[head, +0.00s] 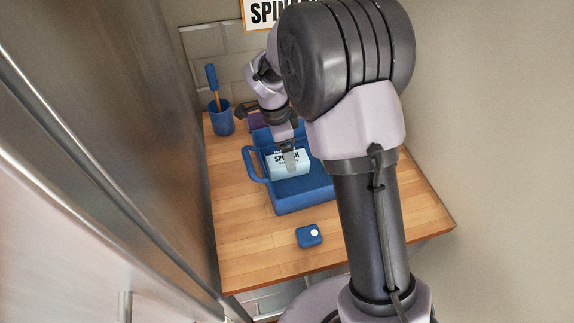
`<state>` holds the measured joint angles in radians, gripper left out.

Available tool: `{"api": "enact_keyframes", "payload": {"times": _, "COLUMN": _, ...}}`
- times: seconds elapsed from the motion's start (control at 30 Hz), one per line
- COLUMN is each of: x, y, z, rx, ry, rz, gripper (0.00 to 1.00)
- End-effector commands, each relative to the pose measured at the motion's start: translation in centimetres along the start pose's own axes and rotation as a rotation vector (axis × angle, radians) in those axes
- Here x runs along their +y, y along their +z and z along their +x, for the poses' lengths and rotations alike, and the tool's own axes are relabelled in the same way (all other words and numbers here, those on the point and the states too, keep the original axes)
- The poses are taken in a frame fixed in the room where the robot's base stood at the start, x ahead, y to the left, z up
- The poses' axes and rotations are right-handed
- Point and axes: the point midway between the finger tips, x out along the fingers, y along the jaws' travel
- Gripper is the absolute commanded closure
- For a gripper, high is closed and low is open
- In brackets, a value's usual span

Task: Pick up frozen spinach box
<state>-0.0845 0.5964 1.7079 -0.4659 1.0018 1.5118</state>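The frozen spinach box (278,168) is pale blue and white with dark lettering, part of which reads as spinach. It shows in the head view at the blue tray (299,201), over its far left part, with its printed face toward me and slightly tilted. My gripper (290,157) is at the box from above. One grey finger lies over the printed face and hides some letters. The other finger is hidden, so I cannot tell whether the gripper is closed on the box. I cannot tell whether the box rests in the tray or hangs above it.
The wooden counter (240,222) is mostly clear at left and front. A blue cup (221,120) with a blue-handled brush stands at the back left. A purple item (258,122) sits behind the tray. A small blue block (309,236) lies in front. Walls close in on both sides.

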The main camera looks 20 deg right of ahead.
Motion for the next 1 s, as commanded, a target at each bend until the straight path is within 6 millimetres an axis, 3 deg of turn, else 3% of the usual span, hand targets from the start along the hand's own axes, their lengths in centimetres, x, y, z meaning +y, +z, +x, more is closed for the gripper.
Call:
{"api": "enact_keyframes", "payload": {"times": 0.03, "x": 0.2, "y": 0.1, "z": 1.4, "rx": 0.0, "ry": 0.004, "rz": 0.0, "gripper": 0.15}}
{"api": "enact_keyframes", "payload": {"times": 0.17, "x": 0.3, "y": 0.2, "z": 3.8, "rx": 0.0, "ry": 0.003, "rz": -0.001, "gripper": 0.15}}
{"api": "enact_keyframes", "payload": {"times": 0.37, "x": 0.3, "y": 0.1, "z": 3.9, "rx": 0.0, "ry": 0.001, "rz": 0.0, "gripper": 0.15}}
{"api": "enact_keyframes", "payload": {"times": 0.8, "x": 0.3, "y": 0.1, "z": 3.8, "rx": 0.0, "ry": 0.001, "rz": -0.001, "gripper": 0.99}}
{"api": "enact_keyframes", "payload": {"times": 1.0, "x": 0.3, "y": 0.1, "z": 3.7, "rx": 0.0, "ry": 0.0, "rz": -0.001, "gripper": 0.99}}
